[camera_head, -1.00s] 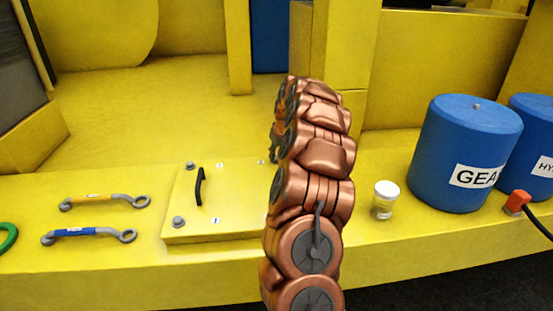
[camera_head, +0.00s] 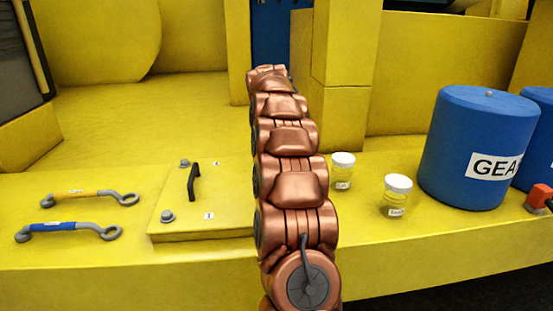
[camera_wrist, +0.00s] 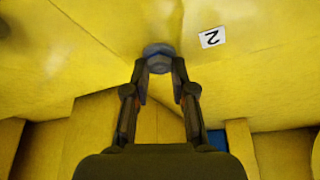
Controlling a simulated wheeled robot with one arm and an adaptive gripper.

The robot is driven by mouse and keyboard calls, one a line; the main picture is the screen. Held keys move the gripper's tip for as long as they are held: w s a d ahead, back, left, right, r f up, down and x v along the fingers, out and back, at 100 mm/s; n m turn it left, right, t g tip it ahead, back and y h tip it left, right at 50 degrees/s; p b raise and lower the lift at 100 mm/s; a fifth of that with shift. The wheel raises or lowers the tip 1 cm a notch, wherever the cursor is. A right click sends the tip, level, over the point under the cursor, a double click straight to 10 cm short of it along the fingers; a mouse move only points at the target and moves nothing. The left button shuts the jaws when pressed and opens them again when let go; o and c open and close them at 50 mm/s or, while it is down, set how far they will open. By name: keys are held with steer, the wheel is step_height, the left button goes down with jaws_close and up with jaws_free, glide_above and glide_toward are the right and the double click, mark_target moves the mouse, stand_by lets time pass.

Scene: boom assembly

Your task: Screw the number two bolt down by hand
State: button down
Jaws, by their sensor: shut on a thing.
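The number two bolt (camera_wrist: 157,49) is a grey bolt head on the yellow plate, beside a white label (camera_wrist: 212,38) reading 2, upside down in the wrist view. My gripper (camera_wrist: 159,67) has its two dark fingertips against either side of the bolt head and is shut on it. The bolt's shank and how deep it sits are hidden. In the head view my copper arm hides my gripper and the right part of the plate (camera_head: 225,195). Two other grey bolts, upper left (camera_head: 184,163) and lower left (camera_head: 167,216), show on the plate.
A black handle (camera_head: 194,182) stands up from the plate. Orange (camera_head: 92,196) and blue (camera_head: 70,229) wrenches lie at left. Two white-lidded jars (camera_head: 343,170) (camera_head: 397,196) and blue drums (camera_head: 478,150) stand right of my arm. A yellow post (camera_head: 342,80) rises behind.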

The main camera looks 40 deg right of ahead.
steer(key=shift+w+r+m, duration=0.1)
steer(key=shift+m, duration=0.2)
stand_by(0.4)
steer(key=c, duration=1)
jaws_free()
steer(key=shift+o, duration=0.2)
steer(key=v, duration=1.2)
steer(key=shift+a, duration=0.15)
steer(key=shift+w, duration=0.1)
steer(key=shift+a, duration=0.15)
